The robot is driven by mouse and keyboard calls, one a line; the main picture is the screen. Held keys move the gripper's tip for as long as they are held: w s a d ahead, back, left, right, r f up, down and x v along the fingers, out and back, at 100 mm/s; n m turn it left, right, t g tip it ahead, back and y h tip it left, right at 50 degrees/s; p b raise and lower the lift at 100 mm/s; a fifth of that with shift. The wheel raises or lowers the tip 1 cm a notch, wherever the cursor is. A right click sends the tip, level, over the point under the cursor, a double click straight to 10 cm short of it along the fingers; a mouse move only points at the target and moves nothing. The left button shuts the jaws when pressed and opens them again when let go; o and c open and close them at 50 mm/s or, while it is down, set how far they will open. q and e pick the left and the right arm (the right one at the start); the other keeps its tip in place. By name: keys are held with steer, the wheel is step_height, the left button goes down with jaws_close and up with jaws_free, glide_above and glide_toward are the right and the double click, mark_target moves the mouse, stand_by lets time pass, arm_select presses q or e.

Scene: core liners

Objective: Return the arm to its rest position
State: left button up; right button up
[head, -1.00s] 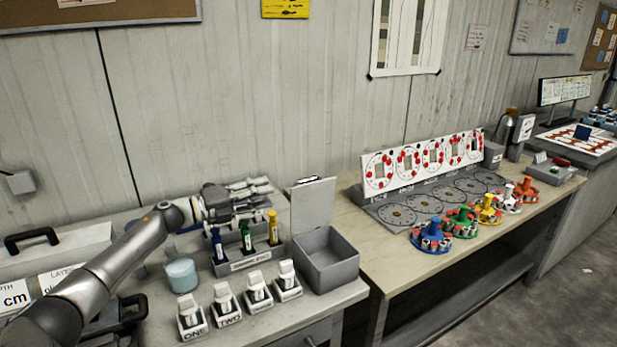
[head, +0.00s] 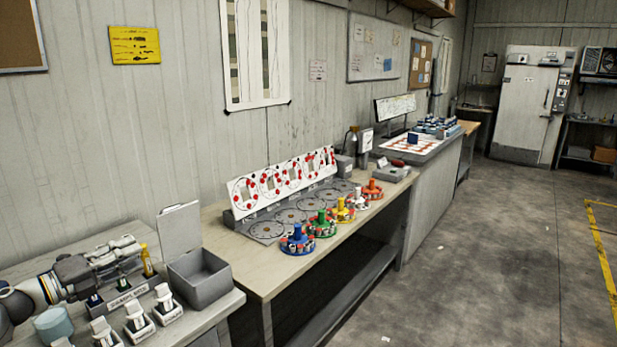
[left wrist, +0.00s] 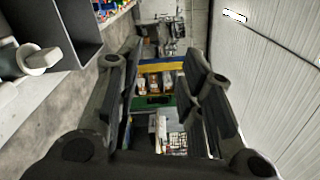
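My left gripper (head: 132,247) reaches in from the left in the head view, pointing right. It appears just above or behind the rack of tubes (head: 127,295), beside the yellow tube (head: 147,262); I cannot tell the exact gap. In the left wrist view my left gripper (left wrist: 163,65) has its two fingers apart with nothing between them, only the room beyond. My right gripper is in neither view.
White-topped holders (head: 138,318) line the front. A second bench (head: 270,280) carries coloured carousels. The floor (head: 480,260) at right is clear.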

arm_select(q)
steer(key=s+d+f+n+t+y, duration=0.1)
steer(key=d+f+n+t+y, duration=0.25)
steer(key=d+f+n, duration=0.6)
steer(key=s+d+f+n+g+y, duration=0.2)
steer(key=s+d+f+n+y, duration=0.4)
steer(key=s+f+n, duration=0.2)
steer(key=s+d+f+n+g, duration=0.2)
steer(key=s+f+n+g, duration=0.15)
steer(key=s, duration=0.75)
steer(key=s+d+f+n+g+y, duration=0.1)
steer(key=s+d+f+n+g, duration=0.3)
steer(key=s, duration=0.8)
steer(key=s+a+f+n+g, duration=0.1)
steer(key=s+f+n+g, duration=0.3)
steer(key=s, duration=0.7)
step_height(320, 180, down, 24)
steer(key=s+m+g, duration=0.1)
steer(key=m+g, duration=0.1)
steer(key=s+a+f+g, duration=0.1)
steer(key=s+a+f, duration=0.1)
steer(key=s+f, duration=1.4)
steer(key=shift+s+a+f, duration=0.25)
steer(key=shift+s+f, duration=0.15)
steer(key=shift+s, duration=0.1)
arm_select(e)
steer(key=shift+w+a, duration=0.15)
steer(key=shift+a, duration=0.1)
